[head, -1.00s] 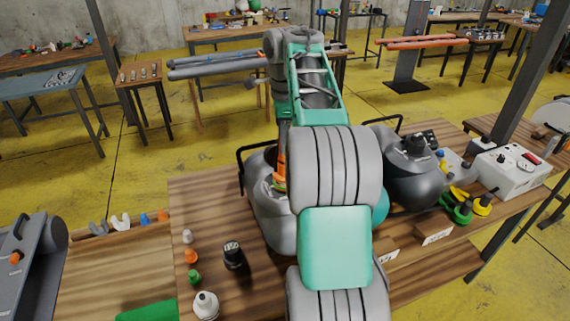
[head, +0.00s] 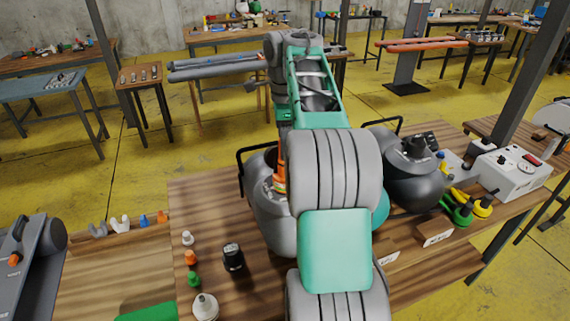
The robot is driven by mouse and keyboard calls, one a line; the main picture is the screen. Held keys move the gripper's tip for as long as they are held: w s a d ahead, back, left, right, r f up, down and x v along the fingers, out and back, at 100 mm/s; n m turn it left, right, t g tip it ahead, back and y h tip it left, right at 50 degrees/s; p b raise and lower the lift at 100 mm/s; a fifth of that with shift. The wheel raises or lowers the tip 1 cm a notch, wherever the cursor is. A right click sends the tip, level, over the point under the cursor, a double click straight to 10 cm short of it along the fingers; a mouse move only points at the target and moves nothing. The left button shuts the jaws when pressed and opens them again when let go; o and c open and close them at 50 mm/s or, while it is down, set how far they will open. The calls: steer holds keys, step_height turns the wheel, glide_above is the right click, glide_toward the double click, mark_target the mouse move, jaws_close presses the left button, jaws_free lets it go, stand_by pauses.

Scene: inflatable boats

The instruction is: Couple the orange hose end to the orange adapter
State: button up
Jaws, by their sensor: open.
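My arm rises through the middle of the head view, and its far end reaches down over a grey rounded boat or pump body (head: 262,225). My gripper (head: 281,148) is open and mostly hidden by my arm links. An orange piece with a pale band (head: 279,180) stands upright at that grey body, just below the gripper; whether the fingers touch it is hidden. Another small orange piece (head: 162,216) is at the table's back left edge. I cannot tell which is hose end or adapter.
A black-capped cylinder (head: 233,257) and a white bottle (head: 205,307) stand on the wooden table (head: 215,200). A second, dark grey body (head: 412,180), green and yellow fittings (head: 462,207) and a white box (head: 510,172) fill the right side.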

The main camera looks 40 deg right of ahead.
step_height(320, 180, up, 6)
steer(key=p, duration=0.5)
steer(key=shift+r+p, duration=0.2)
steer(key=shift+p, duration=0.2)
steer(key=shift+r, duration=0.7)
steer(key=shift+c, duration=0.2)
